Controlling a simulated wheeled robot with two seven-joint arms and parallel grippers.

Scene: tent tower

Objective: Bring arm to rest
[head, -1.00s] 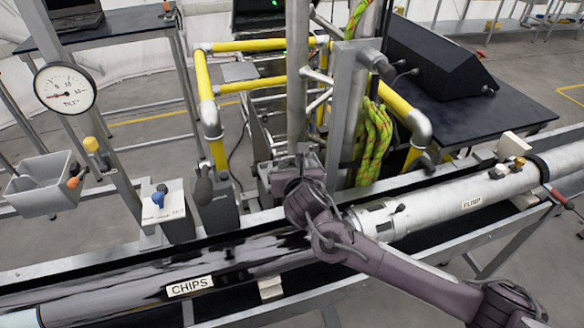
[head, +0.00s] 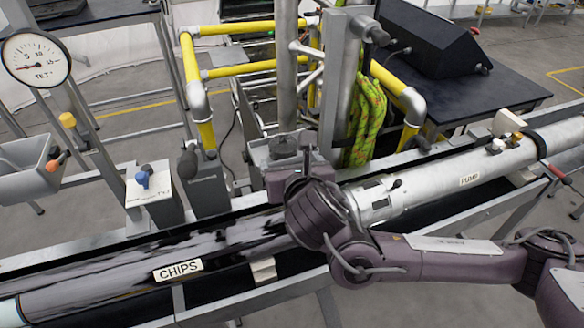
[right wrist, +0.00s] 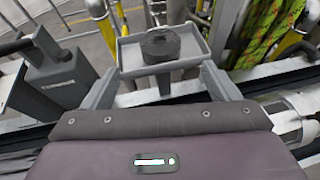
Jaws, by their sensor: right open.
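My right arm (head: 430,258) comes in from the lower right and reaches over the long pipe in the trough. My right gripper (right wrist: 160,84) shows in the right wrist view with its two fingers apart and nothing held between them. Just beyond the fingers is a small grey tray (right wrist: 131,67) with a dark round puck (right wrist: 160,45) in it. In the head view the gripper is mostly hidden behind my wrist, near the tray (head: 262,160) and puck (head: 284,147). I cannot tell whether a finger touches the tray. My left gripper is out of view.
Yellow rails (head: 203,105) and a green rope (head: 368,115) stand behind. Lever boxes (head: 155,192) and a dial gauge (head: 36,60) are at left. Open floor shows beyond.

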